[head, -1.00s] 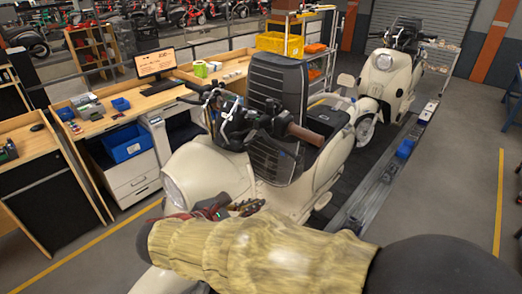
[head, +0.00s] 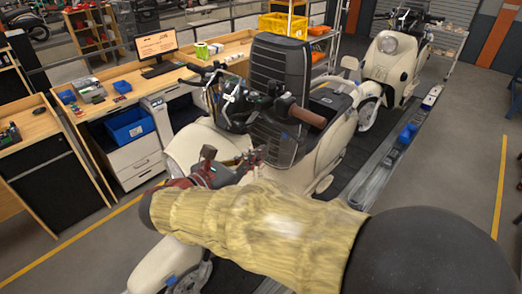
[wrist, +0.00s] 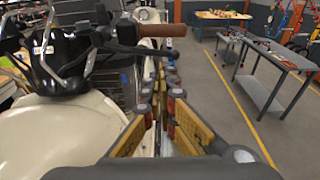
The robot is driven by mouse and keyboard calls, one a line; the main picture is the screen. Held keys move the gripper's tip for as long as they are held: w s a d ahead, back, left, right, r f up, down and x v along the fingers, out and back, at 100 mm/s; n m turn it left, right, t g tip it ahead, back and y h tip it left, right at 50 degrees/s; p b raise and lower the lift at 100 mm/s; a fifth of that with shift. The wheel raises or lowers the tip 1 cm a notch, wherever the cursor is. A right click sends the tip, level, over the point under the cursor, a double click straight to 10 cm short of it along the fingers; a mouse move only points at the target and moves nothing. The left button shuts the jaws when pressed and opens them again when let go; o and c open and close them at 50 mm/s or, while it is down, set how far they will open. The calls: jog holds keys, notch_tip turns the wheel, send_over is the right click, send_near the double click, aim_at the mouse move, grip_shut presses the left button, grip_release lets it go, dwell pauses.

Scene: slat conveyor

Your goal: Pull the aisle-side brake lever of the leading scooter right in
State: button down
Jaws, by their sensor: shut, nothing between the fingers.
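The near cream scooter (head: 200,148) stands before me, with its dark handlebar and brown grip (head: 307,117) above my gripper. In the wrist view the brown grip (wrist: 162,30) is at top centre. The dark brake lever (wrist: 140,50) runs just below it, toward the right. My gripper (wrist: 165,92) is shut and empty, its yellow-sided fingers pointing forward below the lever's outer end. Contact between them cannot be made out. In the head view my gripper (head: 256,158) is partly hidden behind my sleeved arm, and the lever is hard to pick out.
A second cream scooter (head: 393,62) stands behind on the conveyor (head: 378,165). A workbench (head: 100,110) with a monitor (head: 157,46) is at left. In the wrist view a grey table (wrist: 275,65) stands across open floor at right.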

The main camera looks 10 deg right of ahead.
jog(key=p+x, duration=0.1)
jog(key=x, duration=1.1)
jog(key=shift+d, duration=0.1)
